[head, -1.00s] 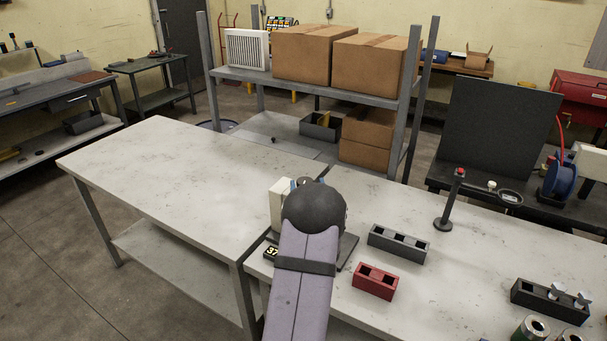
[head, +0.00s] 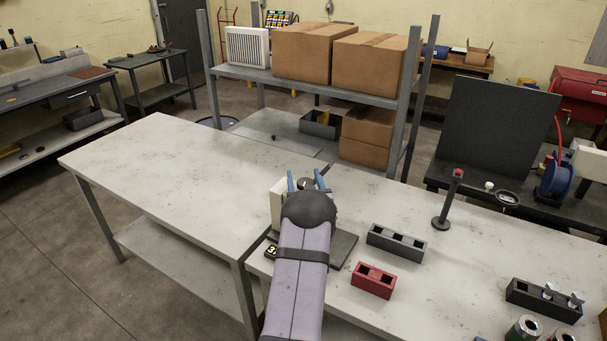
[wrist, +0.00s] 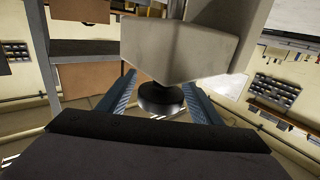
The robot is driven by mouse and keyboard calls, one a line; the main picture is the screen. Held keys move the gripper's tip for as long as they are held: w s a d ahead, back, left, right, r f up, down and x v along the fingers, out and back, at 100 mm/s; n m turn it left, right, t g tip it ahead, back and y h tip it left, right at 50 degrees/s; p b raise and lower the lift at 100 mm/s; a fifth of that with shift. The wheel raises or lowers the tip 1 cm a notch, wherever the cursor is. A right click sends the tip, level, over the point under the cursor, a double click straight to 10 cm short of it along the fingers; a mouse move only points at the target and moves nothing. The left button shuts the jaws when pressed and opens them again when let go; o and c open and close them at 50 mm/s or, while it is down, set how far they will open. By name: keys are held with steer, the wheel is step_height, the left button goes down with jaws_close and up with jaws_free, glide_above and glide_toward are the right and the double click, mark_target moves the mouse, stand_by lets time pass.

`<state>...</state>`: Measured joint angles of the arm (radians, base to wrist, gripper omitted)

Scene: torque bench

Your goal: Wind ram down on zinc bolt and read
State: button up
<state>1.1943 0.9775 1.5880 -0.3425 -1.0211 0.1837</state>
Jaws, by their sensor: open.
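The press (head: 277,203), a cream-coloured body on a dark base plate, stands at the bench's left-hand join, largely hidden behind my arm. My gripper (head: 305,182) is open beside the top of the press, its blue fingers pointing up and away. In the wrist view the fingers (wrist: 160,88) stand either side of a dark round knob with a shiny rim (wrist: 160,99), below a pale block (wrist: 185,45). I cannot tell whether they touch the knob. A number plate (head: 271,251) is partly covered by my arm. No bolt shows under the ram; that spot is hidden.
A dark block with holes (head: 396,242) and a red block (head: 373,281) lie right of the press. Another dark block (head: 543,301) holds silver bolts at far right, near cans (head: 525,329). A black post (head: 447,200) stands behind. The left bench is clear.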

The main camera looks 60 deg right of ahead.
steer(key=shift+w+d, duration=0.2)
steer(key=shift+d, duration=0.05)
steer(key=c, duration=1)
steer(key=shift+c, duration=0.2)
steer(key=shift+b, duration=0.55)
steer(key=shift+s+d+f+m+g+h+b, duration=0.1)
steer(key=shift+s+d+m+g+h+b, duration=0.05)
steer(key=shift+m+g+h+b, duration=0.65)
steer(key=shift+s+d+r+m+g+h+b, duration=0.1)
steer(key=shift+s+m+g+h+b, duration=0.1)
steer(key=shift+m+g+b, duration=0.35)
steer(key=shift+s+d+r+m+g+h+b, duration=0.1)
steer(key=shift+m+g+h+b, duration=0.15)
steer(key=shift+g+b, duration=0.45)
